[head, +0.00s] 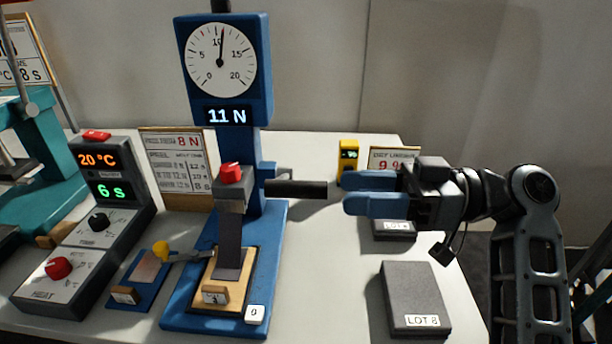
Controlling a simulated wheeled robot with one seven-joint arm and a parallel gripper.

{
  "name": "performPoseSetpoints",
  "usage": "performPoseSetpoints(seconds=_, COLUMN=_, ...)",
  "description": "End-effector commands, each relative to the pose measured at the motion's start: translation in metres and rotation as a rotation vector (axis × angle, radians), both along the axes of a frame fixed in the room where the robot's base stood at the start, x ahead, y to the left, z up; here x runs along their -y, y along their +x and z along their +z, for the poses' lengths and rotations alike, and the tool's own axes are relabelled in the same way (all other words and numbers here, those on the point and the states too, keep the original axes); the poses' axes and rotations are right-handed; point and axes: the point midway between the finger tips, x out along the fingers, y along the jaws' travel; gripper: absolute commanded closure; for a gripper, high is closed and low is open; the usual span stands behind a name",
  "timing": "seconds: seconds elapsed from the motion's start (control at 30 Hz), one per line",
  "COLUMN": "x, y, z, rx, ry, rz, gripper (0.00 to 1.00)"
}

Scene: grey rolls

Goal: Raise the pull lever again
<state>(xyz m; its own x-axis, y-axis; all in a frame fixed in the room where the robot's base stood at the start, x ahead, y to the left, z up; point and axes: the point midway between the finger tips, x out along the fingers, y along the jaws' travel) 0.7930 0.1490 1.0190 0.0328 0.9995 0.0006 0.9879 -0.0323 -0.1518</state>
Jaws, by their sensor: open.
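The pull lever (298,188) is a black handle sticking out sideways to the right from the blue test stand (256,170), about level. My gripper (345,193) comes in from the right with its two blue fingers open. The fingertips are close to the right end of the lever; I cannot tell whether they touch it or stand apart. The stand's round dial (221,59) points a little past 10, and its display (227,116) reads 11 N. A red-topped clamp (230,178) holds a dark grey strip (229,243) running down to a wooden block (222,284).
A grey control box (85,235) showing 20 °C and 6 s stands at the left, beside a small blue plate with a yellow knob (160,251). A grey block labelled LOT 8 (411,297) lies front right. A yellow meter (348,158) stands behind the gripper.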

Motion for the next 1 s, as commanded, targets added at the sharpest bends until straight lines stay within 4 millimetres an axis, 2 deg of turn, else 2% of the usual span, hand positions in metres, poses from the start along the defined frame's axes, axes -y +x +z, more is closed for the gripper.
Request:
performPoseSetpoints(seconds=0.5, x=-0.068, y=0.002, z=0.0, rx=-0.002, ry=-0.001, rz=0.001, gripper=0.49)
performPoseSetpoints(seconds=0.67, x=-0.075, y=0.003, z=0.0, rx=-0.002, ry=0.0, rz=-0.001, gripper=0.49)
performPoseSetpoints(seconds=0.9, x=-0.076, y=0.003, z=-0.001, rx=-0.001, ry=0.0, rz=-0.001, gripper=0.49)
performPoseSetpoints(seconds=1.0, x=-0.075, y=0.003, z=-0.001, rx=-0.001, ry=0.0, rz=-0.001, gripper=0.59)
